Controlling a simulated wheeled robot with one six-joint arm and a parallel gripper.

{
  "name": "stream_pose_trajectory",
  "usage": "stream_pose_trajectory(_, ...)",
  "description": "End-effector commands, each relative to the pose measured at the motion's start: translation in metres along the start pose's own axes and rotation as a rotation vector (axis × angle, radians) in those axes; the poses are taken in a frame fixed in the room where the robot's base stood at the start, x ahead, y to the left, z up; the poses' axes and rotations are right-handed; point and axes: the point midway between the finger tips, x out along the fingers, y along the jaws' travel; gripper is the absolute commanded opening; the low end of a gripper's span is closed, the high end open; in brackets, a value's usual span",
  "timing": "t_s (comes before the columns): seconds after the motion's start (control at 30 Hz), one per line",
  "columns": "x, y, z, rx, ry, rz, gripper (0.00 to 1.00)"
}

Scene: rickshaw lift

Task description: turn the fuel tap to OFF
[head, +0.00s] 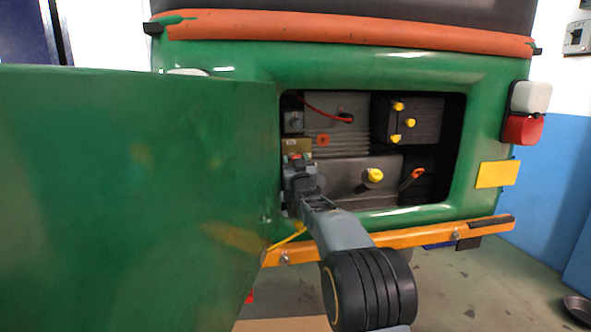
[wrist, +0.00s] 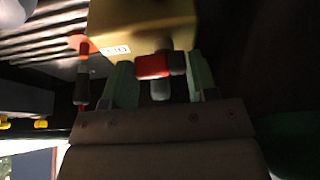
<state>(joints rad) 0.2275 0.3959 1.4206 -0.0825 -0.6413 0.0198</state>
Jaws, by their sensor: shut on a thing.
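The fuel tap's red lever (wrist: 153,66) shows in the wrist view under a brass-coloured block (wrist: 140,25) with a small white label whose text I cannot read clearly. A grey stub hangs below the red lever. My gripper (wrist: 160,80) has its two greenish fingers on either side of the lever, shut on it. In the head view my gripper (head: 298,166) reaches into the left side of the engine bay, just under the brass block (head: 296,146). There the red lever (head: 297,156) shows only as a small patch, mostly hidden by my gripper.
The open green panel (head: 130,190) stands close at the left of my arm. The bay holds a yellow cap (head: 375,175), an orange-handled lever (head: 412,178) and several yellow knobs (head: 398,106). An orange bumper (head: 400,237) runs below the opening.

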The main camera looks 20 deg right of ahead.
Motion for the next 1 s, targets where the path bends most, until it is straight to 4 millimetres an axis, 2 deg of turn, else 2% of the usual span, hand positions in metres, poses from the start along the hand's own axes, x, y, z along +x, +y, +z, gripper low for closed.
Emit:
stream_pose_trajectory(0.03, -0.0013, -0.0010, 0.0045, 0.016, -0.005, 0.006, 0.29)
stream_pose_trajectory(0.73, -0.0006, -0.0013, 0.0035, 0.074, -0.007, 0.029, 0.30)
stream_pose_trajectory(0.77, -0.0006, -0.0013, 0.0036, 0.074, -0.007, 0.029, 0.54)
stream_pose_trajectory(1.0, -0.0003, -0.0010, 0.0021, 0.072, -0.004, 0.029, 0.77)
